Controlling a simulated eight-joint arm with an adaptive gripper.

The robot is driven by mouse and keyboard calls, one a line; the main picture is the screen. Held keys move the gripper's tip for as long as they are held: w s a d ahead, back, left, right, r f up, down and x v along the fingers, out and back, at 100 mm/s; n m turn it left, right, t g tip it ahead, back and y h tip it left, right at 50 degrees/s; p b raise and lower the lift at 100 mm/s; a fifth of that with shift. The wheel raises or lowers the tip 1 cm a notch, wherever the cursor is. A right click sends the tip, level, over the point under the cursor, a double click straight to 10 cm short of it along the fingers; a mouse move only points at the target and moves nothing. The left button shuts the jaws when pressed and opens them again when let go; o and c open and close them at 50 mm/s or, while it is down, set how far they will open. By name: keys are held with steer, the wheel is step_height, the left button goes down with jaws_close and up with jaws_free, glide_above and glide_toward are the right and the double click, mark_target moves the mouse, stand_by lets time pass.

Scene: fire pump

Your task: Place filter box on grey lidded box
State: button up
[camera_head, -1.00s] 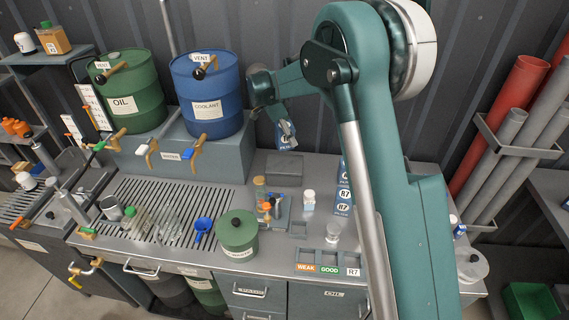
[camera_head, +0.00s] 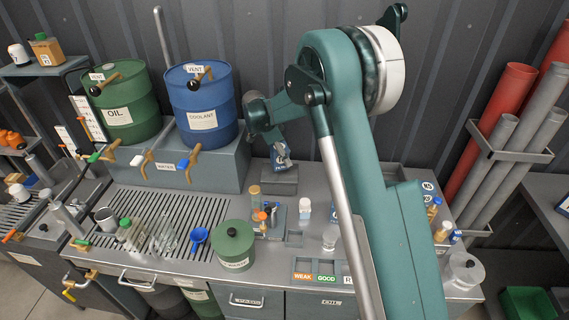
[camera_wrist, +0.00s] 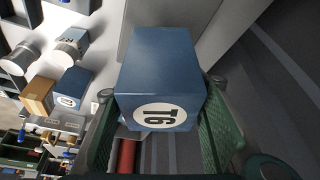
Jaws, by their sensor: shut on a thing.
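The filter box is blue with a white round number label; in the wrist view it (camera_wrist: 165,75) sits between the two green fingers of my gripper (camera_wrist: 160,125). My gripper (camera_head: 281,151) is shut on it. In the head view the filter box (camera_head: 283,160) shows small, with a white label at its lower edge. The grey lidded box (camera_head: 282,182) lies on the bench near the back wall, just below the filter box in the picture. I cannot tell whether the two touch. Part of the lidded box's top is hidden behind the filter box.
The blue coolant drum (camera_head: 202,108) and green oil drum (camera_head: 124,105) stand to the left on a raised block. The corrugated wall (camera_head: 260,50) is close behind.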

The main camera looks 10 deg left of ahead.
mark_target(274, 148)
stand_by(0.3)
steer(key=shift+f, duration=1.85)
steer(key=shift+f, duration=0.15)
steer(key=o, duration=1.1)
steer(key=v, duration=1.2)
steer(key=shift+s, duration=0.1)
steer(key=shift+r, duration=0.2)
